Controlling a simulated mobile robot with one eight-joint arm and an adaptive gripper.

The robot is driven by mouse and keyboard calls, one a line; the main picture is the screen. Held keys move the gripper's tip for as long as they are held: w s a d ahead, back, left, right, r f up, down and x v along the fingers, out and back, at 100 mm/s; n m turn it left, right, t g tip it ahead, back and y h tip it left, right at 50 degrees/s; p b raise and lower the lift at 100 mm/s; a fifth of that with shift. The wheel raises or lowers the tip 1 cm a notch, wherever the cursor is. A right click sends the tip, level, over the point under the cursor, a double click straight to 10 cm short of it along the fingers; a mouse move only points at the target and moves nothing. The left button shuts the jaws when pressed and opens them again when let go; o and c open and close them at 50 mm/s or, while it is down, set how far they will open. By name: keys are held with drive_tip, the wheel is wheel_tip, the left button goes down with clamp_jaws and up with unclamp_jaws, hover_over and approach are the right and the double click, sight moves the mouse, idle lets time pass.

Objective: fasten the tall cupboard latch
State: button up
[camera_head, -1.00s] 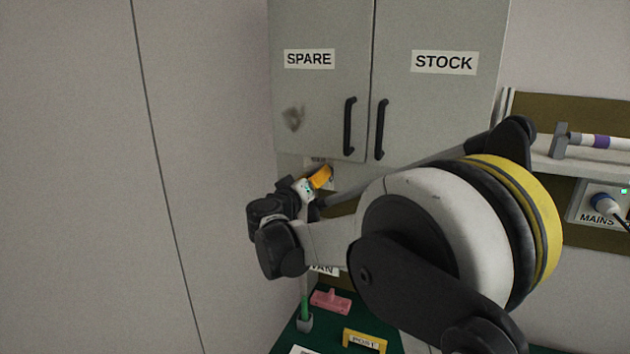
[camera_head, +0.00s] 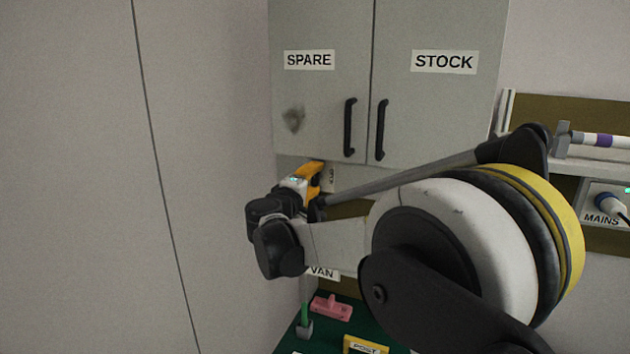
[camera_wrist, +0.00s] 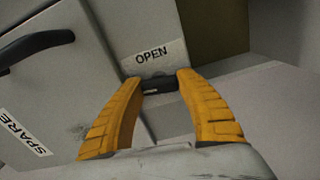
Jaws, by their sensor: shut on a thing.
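A grey wall cupboard has two doors marked SPARE (camera_head: 309,60) and STOCK (camera_head: 444,62). Both doors look shut. Under the SPARE door is a short dark latch bar (camera_wrist: 160,85), just below an OPEN label (camera_wrist: 152,55) in the wrist view. My gripper (camera_wrist: 158,84) has its two yellow fingers shut on this bar, one at each end. In the head view my gripper (camera_head: 314,172) is at the cupboard's lower edge, and its fingers and wrist hide the latch there. I cannot tell from these frames which way the latch is set.
Dark door handles (camera_head: 349,127) (camera_head: 382,130) hang just above my gripper. A plain wall panel (camera_head: 80,180) stands close on the left. Below are a green surface with a pink block (camera_head: 331,308) and a yellow POST frame (camera_head: 365,345). A MAINS plug (camera_head: 607,205) is at the right.

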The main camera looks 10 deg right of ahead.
drive_tip(key=shift+n, duration=0.7)
drive_tip(key=o, duration=1.2)
drive_tip(key=shift+w, duration=0.1)
drive_tip(key=v, duration=0.8)
